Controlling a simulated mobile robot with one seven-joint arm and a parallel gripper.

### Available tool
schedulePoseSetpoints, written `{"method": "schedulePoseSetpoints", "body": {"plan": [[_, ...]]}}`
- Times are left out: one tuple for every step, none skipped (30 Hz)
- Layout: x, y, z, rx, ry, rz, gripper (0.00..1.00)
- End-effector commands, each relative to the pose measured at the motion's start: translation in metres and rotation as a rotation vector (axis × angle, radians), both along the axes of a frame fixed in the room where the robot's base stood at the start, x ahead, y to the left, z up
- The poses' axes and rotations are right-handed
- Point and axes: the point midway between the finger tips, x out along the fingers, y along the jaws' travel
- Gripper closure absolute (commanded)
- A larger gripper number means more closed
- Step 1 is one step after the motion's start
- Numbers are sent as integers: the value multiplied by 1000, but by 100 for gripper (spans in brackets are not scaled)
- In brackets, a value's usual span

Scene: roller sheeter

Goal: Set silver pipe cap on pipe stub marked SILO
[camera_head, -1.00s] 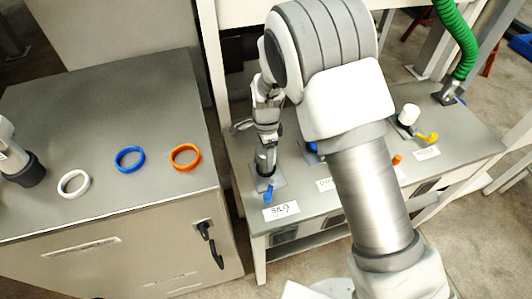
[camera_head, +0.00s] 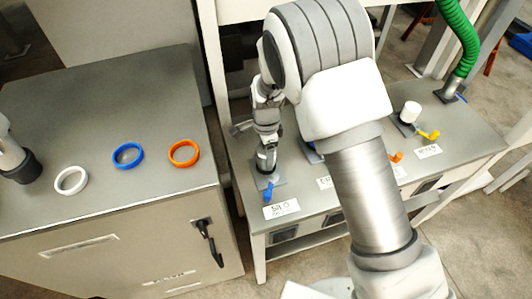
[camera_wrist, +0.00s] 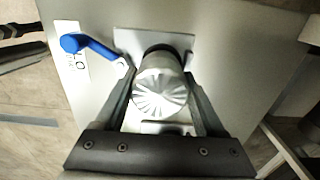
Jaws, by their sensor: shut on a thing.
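The silver pipe cap (camera_wrist: 160,90) is between the two fingers of my gripper (camera_wrist: 158,100) in the wrist view, its ribbed round top facing the camera. My gripper is shut on it. Under the cap is a dark round stub edge on a square base plate (camera_wrist: 128,40). The SILO label (camera_head: 281,209) lies at the front left of the bench, by the blue lever (camera_head: 270,190). In the head view my gripper (camera_head: 266,158) is right over that stub, with the cap low at it. I cannot tell whether the cap is fully seated.
The bench (camera_head: 462,125) carries a white-capped stub (camera_head: 411,111), orange and yellow levers and a green hose (camera_head: 458,40). The left cabinet (camera_head: 100,205) holds white (camera_head: 71,180), blue (camera_head: 127,155) and orange (camera_head: 184,153) rings. My arm hides the bench's middle.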

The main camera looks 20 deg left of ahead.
Motion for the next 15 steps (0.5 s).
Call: {"method": "schedulePoseSetpoints", "body": {"plan": [[0,0,-1,1,-1,0,92],[0,0,-1,1,-1,0,92],[0,0,-1,1,-1,0,92],[0,0,-1,1,-1,0,92],[0,0,0,1,-1,0,92],[0,0,0,1,-1,0,92],[0,0,0,1,-1,0,92],[0,0,0,1,-1,0,92],[0,0,-1,1,-1,0,92],[0,0,-1,1,-1,0,92],[0,0,-1,1,-1,0,92],[0,0,-2,1,-1,0,92],[0,0,-2,1,-1,0,92],[0,0,-3,1,-1,0,92],[0,0,-4,1,-1,0,92]]}}
